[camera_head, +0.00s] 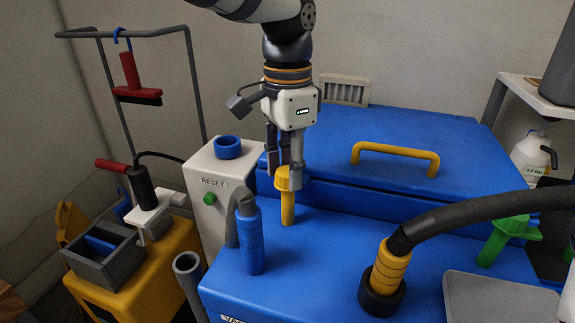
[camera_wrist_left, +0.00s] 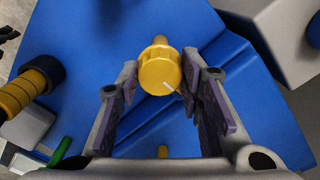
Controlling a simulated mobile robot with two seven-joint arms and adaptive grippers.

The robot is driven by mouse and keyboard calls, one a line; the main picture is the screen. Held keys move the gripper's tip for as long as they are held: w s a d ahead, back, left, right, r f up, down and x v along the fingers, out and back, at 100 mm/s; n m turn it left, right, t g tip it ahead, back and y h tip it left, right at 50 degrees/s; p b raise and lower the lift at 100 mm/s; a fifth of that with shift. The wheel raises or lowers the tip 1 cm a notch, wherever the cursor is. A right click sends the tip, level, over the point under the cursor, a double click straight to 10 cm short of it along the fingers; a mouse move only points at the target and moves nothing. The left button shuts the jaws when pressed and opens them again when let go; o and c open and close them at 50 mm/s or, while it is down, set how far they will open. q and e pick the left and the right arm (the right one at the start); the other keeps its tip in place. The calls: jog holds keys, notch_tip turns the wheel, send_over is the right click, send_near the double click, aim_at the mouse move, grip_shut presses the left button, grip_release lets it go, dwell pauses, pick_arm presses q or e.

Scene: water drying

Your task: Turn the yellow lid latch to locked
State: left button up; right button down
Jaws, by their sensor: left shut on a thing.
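The yellow lid latch (camera_head: 288,210) stands at the front left of the blue lid (camera_head: 440,140), with a round knob on top and a stem below. In the left wrist view the knob of the latch (camera_wrist_left: 158,68) shows a white line pointing to the lower right. My left gripper (camera_head: 285,168) comes down from above and is shut on the knob, one finger on each side. It also shows in the left wrist view (camera_wrist_left: 160,85). The fingers partly hide the knob in the head view.
A yellow handle (camera_head: 395,152) is on the lid. A blue-wrapped pipe (camera_head: 250,240) stands in front of the latch, and a white RESET box (camera_head: 222,180) is to its left.

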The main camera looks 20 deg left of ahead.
dwell(0.4)
pick_arm(q)
jog(key=o, duration=1.2)
jog(key=shift+c, duration=0.2)
notch_tip(320, 180, up, 12)
